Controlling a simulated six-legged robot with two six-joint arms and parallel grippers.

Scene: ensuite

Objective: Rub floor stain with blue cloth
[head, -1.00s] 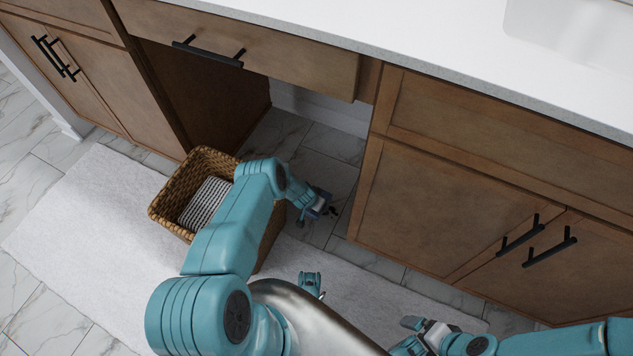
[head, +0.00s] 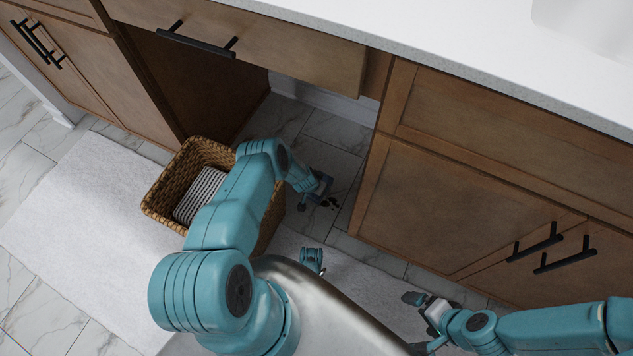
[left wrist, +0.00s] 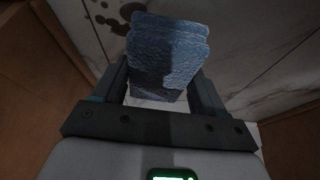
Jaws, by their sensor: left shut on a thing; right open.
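The blue cloth (left wrist: 168,50) is a folded, textured block between the two fingers of my left gripper (left wrist: 165,90) in the left wrist view. In the head view my left gripper (head: 316,190) is low over the tiles in the recess under the drawer, and mostly hides the cloth. The floor stain (head: 330,202) is a group of dark brown spots just beside the gripper. It also shows in the left wrist view (left wrist: 120,17), at the upper left, next to the cloth. I cannot tell whether the cloth touches the floor. My right gripper (head: 428,306) is open and empty at the lower right.
A wicker basket (head: 163,205) with a striped towel (head: 200,194) stands left of my left arm. A white rug (head: 75,205) lies in front of the cabinets. Wooden cabinet walls flank the recess, with a drawer (head: 240,40) above it. The cabinet doors (head: 465,210) are to the right.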

